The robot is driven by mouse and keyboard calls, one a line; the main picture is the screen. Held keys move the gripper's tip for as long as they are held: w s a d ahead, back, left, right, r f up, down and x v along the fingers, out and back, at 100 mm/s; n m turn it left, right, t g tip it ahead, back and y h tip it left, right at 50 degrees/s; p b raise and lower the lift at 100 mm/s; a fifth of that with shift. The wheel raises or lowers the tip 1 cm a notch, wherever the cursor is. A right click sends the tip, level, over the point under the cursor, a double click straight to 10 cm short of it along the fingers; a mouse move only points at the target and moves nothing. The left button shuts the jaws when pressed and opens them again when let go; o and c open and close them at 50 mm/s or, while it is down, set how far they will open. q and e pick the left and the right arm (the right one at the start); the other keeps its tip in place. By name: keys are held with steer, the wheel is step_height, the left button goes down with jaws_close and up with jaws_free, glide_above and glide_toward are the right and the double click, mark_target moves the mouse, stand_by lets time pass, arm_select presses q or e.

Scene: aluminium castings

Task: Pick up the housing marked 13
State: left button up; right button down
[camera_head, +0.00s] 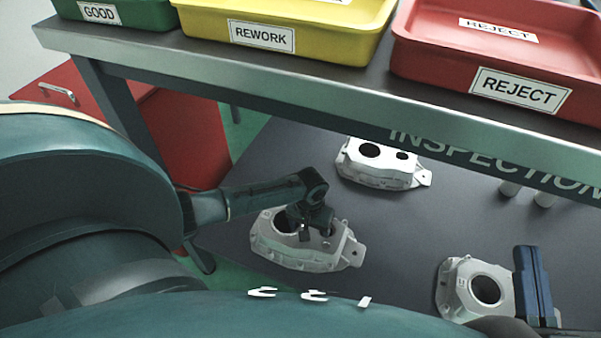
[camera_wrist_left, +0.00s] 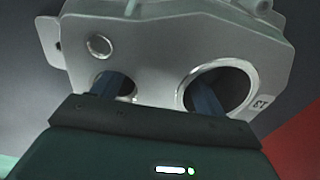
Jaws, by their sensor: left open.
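The housing marked 13 (camera_wrist_left: 150,35) is a grey casting with a large bore, a smaller bore and a small round boss hole; its 13 label shows upside down by the large bore in the left wrist view. In the head view the housing (camera_head: 275,256) under my left gripper (camera_head: 305,235) lies on the dark lower table, partly hidden by that gripper. My left gripper (camera_wrist_left: 155,95) is open, one finger over or in each bore; how deep they reach is unclear. My right gripper (camera_head: 530,252) stands at lower right beside another housing (camera_head: 462,270); its blue fingers look close together.
A third housing (camera_head: 382,174) lies further back, partly under the shelf edge. The shelf (camera_head: 310,75) crosses above, carrying a green GOOD tray (camera_head: 145,15), a yellow REWORK tray (camera_head: 330,42) and a red REJECT tray (camera_head: 420,65). A red cabinet (camera_head: 190,135) stands at left.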

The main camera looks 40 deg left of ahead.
arm_select(q)
jaws_close()
stand_by(0.8)
steer(key=shift+w+r, duration=0.1)
steer(key=shift+r, duration=0.1)
